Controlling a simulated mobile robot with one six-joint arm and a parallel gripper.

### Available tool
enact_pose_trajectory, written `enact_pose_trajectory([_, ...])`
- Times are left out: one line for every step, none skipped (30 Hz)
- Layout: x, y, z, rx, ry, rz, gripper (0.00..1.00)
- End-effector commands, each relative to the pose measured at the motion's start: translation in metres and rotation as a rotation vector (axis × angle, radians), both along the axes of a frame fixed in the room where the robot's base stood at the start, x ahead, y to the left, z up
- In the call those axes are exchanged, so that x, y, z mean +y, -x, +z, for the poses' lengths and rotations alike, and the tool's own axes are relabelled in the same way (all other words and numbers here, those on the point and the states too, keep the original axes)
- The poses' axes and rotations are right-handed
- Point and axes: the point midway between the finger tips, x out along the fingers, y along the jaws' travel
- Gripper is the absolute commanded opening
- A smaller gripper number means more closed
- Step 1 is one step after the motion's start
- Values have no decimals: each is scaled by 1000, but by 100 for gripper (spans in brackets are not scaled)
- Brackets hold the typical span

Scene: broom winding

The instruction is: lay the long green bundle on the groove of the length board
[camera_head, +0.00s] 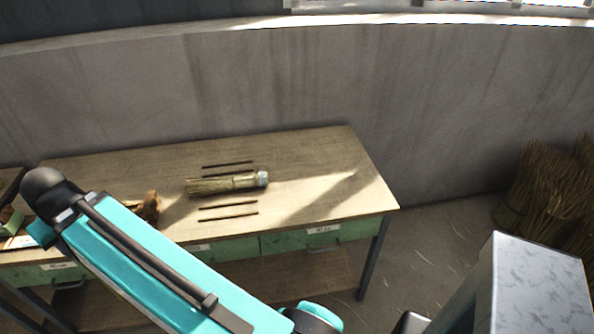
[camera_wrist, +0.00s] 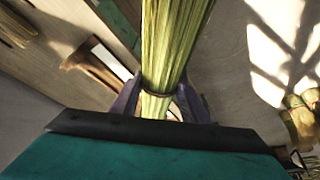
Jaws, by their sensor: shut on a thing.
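The long green bundle (camera_wrist: 172,45) runs from the top edge of the wrist view down between my fingers, with a dark tie around it. My gripper (camera_wrist: 160,105) is shut on the bundle, with a purple finger on each side. The bundle's far end is out of the wrist view. In the head view my teal arm reaches to the left, and my gripper and the bundle cannot be made out there. I cannot identify the length board or its groove for sure in either view.
A wooden workbench (camera_head: 310,165) stands against the wall. A short straw bundle (camera_head: 222,185) with a pale end lies on it between dark thin rods. A brown object (camera_head: 150,208) sits left of it, partly behind my arm. Straw stacks (camera_head: 550,190) stand at right.

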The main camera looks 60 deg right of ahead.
Motion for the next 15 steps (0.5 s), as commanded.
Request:
enact_pose_trajectory([1, 0, 0, 0, 0, 2, 17])
enact_pose_trajectory([2, 0, 0, 0, 0, 2, 17])
enact_pose_trajectory([2, 0, 0, 0, 0, 3, 17])
enact_pose_trajectory([2, 0, 0, 0, 0, 3, 17])
enact_pose_trajectory([2, 0, 0, 0, 0, 2, 17])
enact_pose_trajectory([1, 0, -1, 0, 0, 0, 17])
enact_pose_trajectory([-1, 0, -1, 0, 0, -3, 17])
enact_pose_trajectory([-3, -1, -1, 0, 0, -8, 17])
enact_pose_trajectory([-6, -1, -2, 0, 0, -15, 17])
enact_pose_trajectory([-9, -1, -3, 1, 0, -23, 17])
enact_pose_trajectory([-13, -1, -4, 1, 0, -31, 17])
enact_pose_trajectory([-19, -1, -6, 1, 0, -45, 17])
enact_pose_trajectory([-25, -2, -7, 1, 0, -58, 17])
enact_pose_trajectory([-32, -2, -9, 2, -1, -73, 17])
enact_pose_trajectory([-41, -2, -11, 2, 0, -94, 17])
